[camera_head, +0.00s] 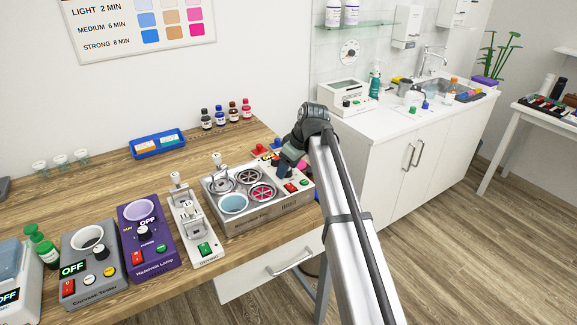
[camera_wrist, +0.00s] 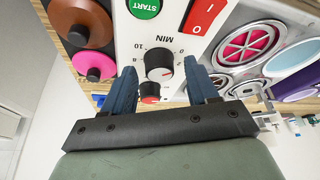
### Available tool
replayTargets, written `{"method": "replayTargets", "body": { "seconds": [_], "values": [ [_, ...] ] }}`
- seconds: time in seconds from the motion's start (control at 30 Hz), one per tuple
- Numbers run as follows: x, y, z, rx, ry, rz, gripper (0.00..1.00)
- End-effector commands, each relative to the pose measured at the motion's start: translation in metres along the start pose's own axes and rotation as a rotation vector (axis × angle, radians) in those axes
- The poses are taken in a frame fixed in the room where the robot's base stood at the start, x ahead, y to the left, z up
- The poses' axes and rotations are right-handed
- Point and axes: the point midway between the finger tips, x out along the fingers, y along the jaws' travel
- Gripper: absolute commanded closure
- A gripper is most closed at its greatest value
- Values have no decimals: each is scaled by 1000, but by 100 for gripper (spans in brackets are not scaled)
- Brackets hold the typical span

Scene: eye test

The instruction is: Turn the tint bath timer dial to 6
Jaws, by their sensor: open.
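The tint bath (camera_head: 262,208) is a silver unit with several round wells on the wooden bench. In the head view my gripper (camera_head: 288,163) is over the bath's back right part, hiding the dial.
A green START button (camera_wrist: 145,7) and a red switch (camera_wrist: 203,14) are close to the dial. A second dark knob with a red top (camera_wrist: 150,99) sits near the fingers. A purple lamp unit (camera_head: 147,238) and a drying unit (camera_head: 192,222) stand left of the bath.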

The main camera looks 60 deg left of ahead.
Motion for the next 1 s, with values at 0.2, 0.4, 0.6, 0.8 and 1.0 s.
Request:
{"method": "replayTargets", "body": {
  "seconds": [0.2,0.4,0.6,0.8,1.0],
  "values": [
    [0,0,0,0,0,0,52],
    [0,0,0,0,0,0,71],
    [0,0,0,0,0,0,90],
    [-1,0,0,4,0,2,97],
    [-1,-1,0,49,1,20,97]
  ]
}}
